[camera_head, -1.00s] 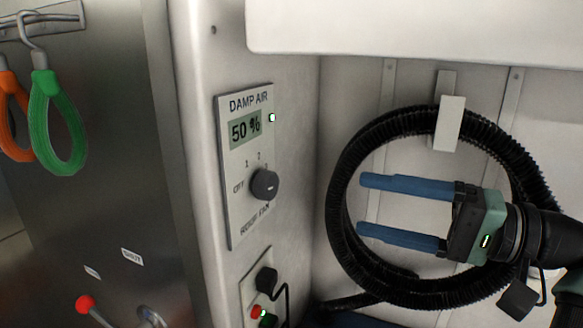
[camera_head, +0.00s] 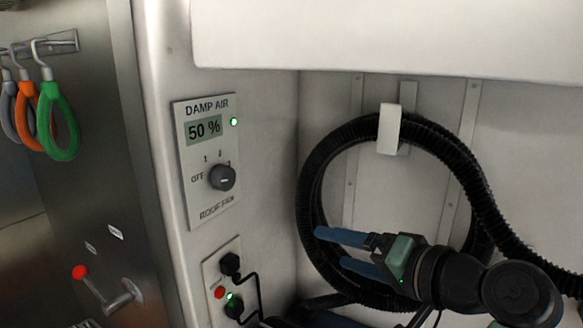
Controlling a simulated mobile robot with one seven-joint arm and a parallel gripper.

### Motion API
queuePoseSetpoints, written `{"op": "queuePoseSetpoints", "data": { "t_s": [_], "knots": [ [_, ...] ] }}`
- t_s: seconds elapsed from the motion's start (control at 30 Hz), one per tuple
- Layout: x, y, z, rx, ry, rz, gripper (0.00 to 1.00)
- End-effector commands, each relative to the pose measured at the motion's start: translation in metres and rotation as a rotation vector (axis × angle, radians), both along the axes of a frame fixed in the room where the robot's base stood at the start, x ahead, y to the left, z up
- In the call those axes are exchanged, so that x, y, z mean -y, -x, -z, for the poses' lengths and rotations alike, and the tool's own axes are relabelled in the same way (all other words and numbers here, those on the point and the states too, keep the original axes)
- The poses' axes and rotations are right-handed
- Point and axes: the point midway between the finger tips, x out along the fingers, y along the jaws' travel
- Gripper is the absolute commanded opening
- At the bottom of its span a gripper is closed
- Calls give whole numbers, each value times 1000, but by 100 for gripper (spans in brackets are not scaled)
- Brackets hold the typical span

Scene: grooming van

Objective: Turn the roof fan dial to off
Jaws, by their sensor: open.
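The roof fan dial (camera_head: 222,177) is a round dark knob on a pale wall panel (camera_head: 189,160). The panel reads DAMP AIR above a 50 % display, with OFF to the left of the knob and numbers above it. A pale mark shows on the knob, away from the OFF label; its exact setting is too small to tell. My gripper (camera_head: 332,249) has two blue fingers, open and empty. It is to the right of and below the dial, apart from it, in front of the coiled hose, fingers pointing left.
A black ribbed hose (camera_head: 313,165) hangs coiled on a white hook (camera_head: 389,129). A socket plate (camera_head: 211,267) with plugs and cords is below the panel. A red-knobbed lever (camera_head: 80,272) and hanging loops (camera_head: 62,128) are at left. The wall right of the dial is clear.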

Motion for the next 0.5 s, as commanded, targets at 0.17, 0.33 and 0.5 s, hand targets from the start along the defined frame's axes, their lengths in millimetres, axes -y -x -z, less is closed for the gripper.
{"op": "queuePoseSetpoints", "data": {
  "t_s": [0.17, 0.33, 0.5],
  "knots": [
    [-38, -9, 19, 148, 339, 147, 81],
    [-60, 4, 4, 327, 622, 268, 81],
    [-77, 32, -25, 497, 842, 367, 81]
  ]
}}
